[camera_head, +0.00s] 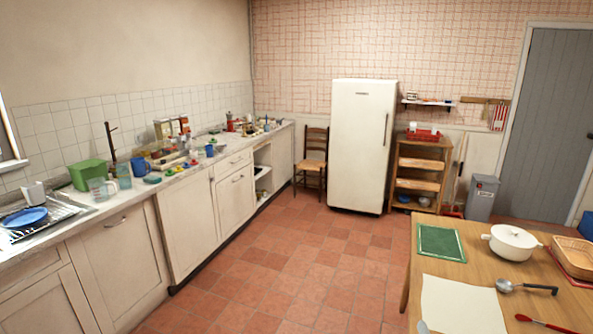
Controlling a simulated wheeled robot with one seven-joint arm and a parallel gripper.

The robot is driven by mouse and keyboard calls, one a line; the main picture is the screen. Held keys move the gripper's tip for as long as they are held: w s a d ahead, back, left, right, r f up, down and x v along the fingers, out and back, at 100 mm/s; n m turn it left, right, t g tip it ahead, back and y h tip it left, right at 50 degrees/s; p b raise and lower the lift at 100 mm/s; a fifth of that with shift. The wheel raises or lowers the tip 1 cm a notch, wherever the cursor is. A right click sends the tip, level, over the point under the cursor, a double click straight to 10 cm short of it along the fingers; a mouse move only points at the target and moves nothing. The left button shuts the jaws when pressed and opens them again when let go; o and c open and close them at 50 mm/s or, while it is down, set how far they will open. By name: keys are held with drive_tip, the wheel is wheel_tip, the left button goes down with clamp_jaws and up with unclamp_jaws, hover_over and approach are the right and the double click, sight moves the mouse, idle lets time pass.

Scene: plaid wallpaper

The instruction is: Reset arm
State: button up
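The head view shows a kitchen, and no part of my arm or my gripper is in it. I cannot see whether the gripper is open, shut or holding anything. The task names no other object.
A wooden table (454,270) stands at the lower right with a white pot (512,242), a green mat (440,243) and a ladle (505,286). A cluttered counter (112,205) runs along the left. A white fridge (361,145) stands at the back. The tiled floor (285,260) between is clear.

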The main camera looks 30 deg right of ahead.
drive_tip(key=s+a+r+n+t+y, duration=0.1)
drive_tip(key=s+a+r+n+t, duration=0.2)
drive_tip(key=a, duration=0.5)
drive_tip(key=s+a+r+n+t+y+b, duration=0.1)
drive_tip(key=s+a+n+y, duration=0.15)
drive_tip(key=s+a, duration=0.4)
drive_tip(key=s+a+r+n+t+y, duration=0.1)
drive_tip(key=s+a+n+t, duration=0.15)
drive_tip(key=a, duration=0.75)
drive_tip(key=s+a+f+n+g+y+b, duration=0.1)
drive_tip(key=s+a+n+g+y, duration=0.2)
drive_tip(key=s+a, duration=0.5)
drive_tip(key=s+y, duration=0.1)
drive_tip(key=s, duration=0.3)
drive_tip(key=shift+s+a, duration=0.25)
drive_tip(key=shift+s, duration=0.05)
drive_tip(key=shift+y, duration=0.25)
drive_tip(key=shift+c, duration=0.4)
